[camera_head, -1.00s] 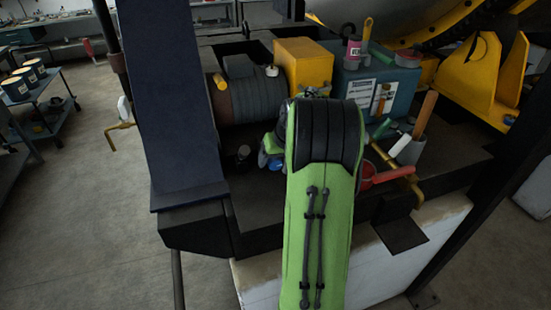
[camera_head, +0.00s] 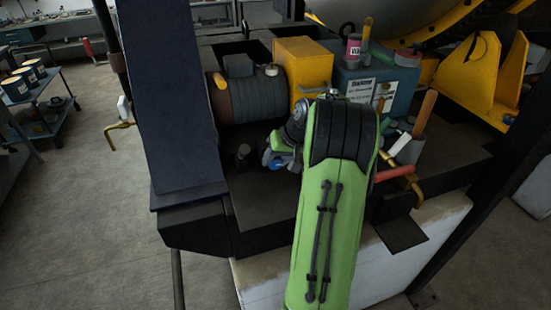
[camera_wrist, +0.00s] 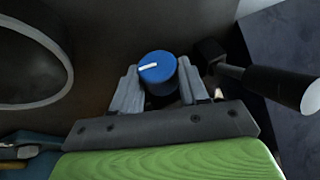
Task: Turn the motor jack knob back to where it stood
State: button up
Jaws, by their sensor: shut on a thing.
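The jack knob (camera_wrist: 158,72) is a blue round cap with a white pointer line, seen in the wrist view. The line runs from near the middle of its top to the left edge, tilted slightly down to the left. My gripper (camera_wrist: 158,84) has one grey finger on each side of the knob and is shut on it.
A yellow box (camera_head: 304,72) and a blue-grey case (camera_head: 352,84) stand behind my arm. A grey cup (camera_head: 406,150) with tools and a red handle (camera_head: 395,173) are close on its right. A dark slanted panel (camera_head: 165,110) rises at left. In the wrist view a black rod (camera_wrist: 270,84) is right of the knob.

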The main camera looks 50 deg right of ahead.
jog(key=shift+s+d+f+m+t+y, duration=0.15)
jog(key=shift+d+m+t+y, duration=0.15)
jog(key=shift+t+y, duration=0.55)
jog(key=shift+s+d+f+m+t+y, duration=0.1)
jog(key=shift+m+t+y, duration=0.15)
jog(key=shift+t+y, duration=0.5)
jog(key=shift+f+m+t+y, duration=0.1)
jog(key=shift+m+t+y, duration=0.2)
jog(key=shift+y, duration=0.8)
jog(key=o, duration=1)
jog(key=shift+o, duration=0.2)
jog(key=v, duration=1.5)
jog(key=shift+s+d, duration=0.25)
jog(key=shift+d, duration=0.1)
